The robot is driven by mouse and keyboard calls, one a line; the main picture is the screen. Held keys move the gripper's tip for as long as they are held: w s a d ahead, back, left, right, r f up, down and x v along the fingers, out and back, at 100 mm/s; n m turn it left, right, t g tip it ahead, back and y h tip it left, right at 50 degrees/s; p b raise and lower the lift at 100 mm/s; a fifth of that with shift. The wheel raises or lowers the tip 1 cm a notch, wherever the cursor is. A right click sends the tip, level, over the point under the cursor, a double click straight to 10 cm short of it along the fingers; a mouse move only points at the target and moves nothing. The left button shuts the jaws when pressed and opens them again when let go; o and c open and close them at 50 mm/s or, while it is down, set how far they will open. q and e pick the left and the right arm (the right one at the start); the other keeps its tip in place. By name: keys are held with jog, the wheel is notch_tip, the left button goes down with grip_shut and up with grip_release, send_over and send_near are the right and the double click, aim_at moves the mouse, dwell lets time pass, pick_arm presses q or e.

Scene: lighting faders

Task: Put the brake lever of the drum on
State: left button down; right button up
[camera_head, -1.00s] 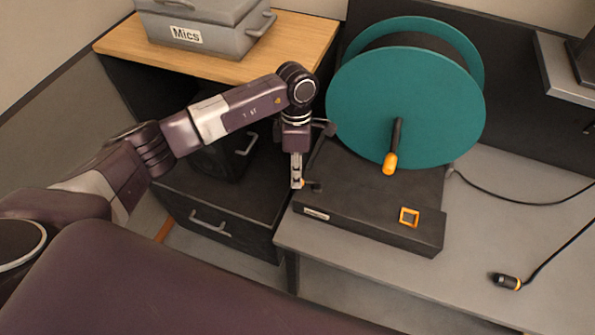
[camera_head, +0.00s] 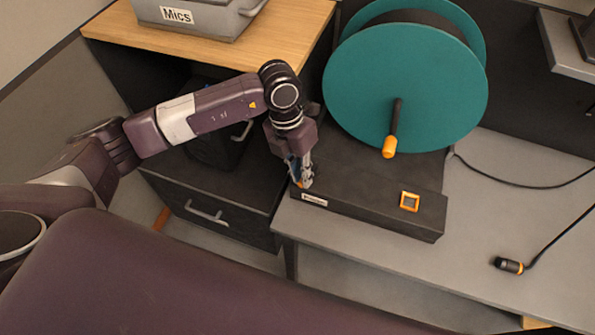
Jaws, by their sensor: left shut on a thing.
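A teal cable drum (camera_head: 405,85) stands on a dark base (camera_head: 375,205) on the grey desk. A dark crank with an orange knob (camera_head: 389,147) sticks out from the drum's face. My left gripper (camera_head: 302,183) points down at the left front corner of the base, just behind its small white label. It is shut on the brake lever, which is mostly hidden by the fingers; a bit of orange shows at the fingertips. An orange square frame (camera_head: 409,201) sits on the right part of the base. My right gripper is not in view.
A grey case marked "Mics" (camera_head: 205,15) stands on a wooden top (camera_head: 120,35) at the back left. A dark drawer unit (camera_head: 215,200) is left of the desk. A cable with an orange-ringed connector (camera_head: 509,265) lies on the desk (camera_head: 480,205) at right.

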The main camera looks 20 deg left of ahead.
pick_arm(q)
jog(key=shift+s+d+n+t+b, duration=0.1)
jog(key=shift+d+n+t+b, duration=0.2)
jog(key=shift+n, duration=0.45)
jog(key=shift+d+n+b, duration=0.1)
jog(key=shift+d+n, duration=0.3)
jog(key=shift+n, duration=0.35)
jog(key=c, duration=1.9)
grip_release()
jog(key=shift+c, duration=0.2)
jog(key=shift+r, duration=0.1)
notch_tip(320, 180, up, 12)
jog(key=a, duration=0.2)
jog(key=shift+a+f, duration=0.15)
jog(key=shift+f, duration=0.05)
